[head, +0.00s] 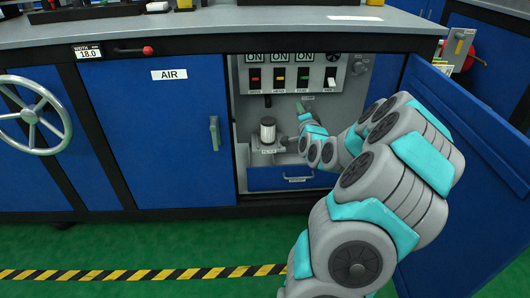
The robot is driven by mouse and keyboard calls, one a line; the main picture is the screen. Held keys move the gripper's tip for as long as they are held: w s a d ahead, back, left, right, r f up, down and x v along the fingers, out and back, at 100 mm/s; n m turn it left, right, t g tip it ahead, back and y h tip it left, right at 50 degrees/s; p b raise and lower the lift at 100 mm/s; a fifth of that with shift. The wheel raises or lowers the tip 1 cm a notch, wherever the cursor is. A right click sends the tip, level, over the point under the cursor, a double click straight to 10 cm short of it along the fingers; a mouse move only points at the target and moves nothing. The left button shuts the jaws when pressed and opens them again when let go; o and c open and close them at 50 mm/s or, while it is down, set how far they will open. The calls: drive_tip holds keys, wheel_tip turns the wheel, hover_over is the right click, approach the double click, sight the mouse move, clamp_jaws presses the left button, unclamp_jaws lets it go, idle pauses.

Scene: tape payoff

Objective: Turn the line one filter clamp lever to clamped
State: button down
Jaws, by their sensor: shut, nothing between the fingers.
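My gripper (301,108) is inside the bay, above and to the right of the filter, near the back panel. It is shut and empty. My arm reaches in from the lower right and hides the bay's right part.
A switch panel (262,62) with several ON labels and coloured switches is above. A blue drawer (268,180) lies below the filter. The open blue door (475,170) stands at the right, close to my arm. The closed AIR door (155,130) is left.

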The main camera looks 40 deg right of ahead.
drive_tip(key=w+a+f+m+g+h+b, duration=0.2)
drive_tip(key=a+f+m+b, duration=0.6)
drive_tip(key=m, duration=1.6)
drive_tip(key=shift+w+a+f+m+g+h, duration=0.55)
drive_tip(key=shift+w+a+f, duration=0.85)
drive_tip(key=shift+f, duration=1.55)
drive_tip(key=shift+s+a+t, duration=0.25)
drive_tip(key=shift+s+a, duration=0.05)
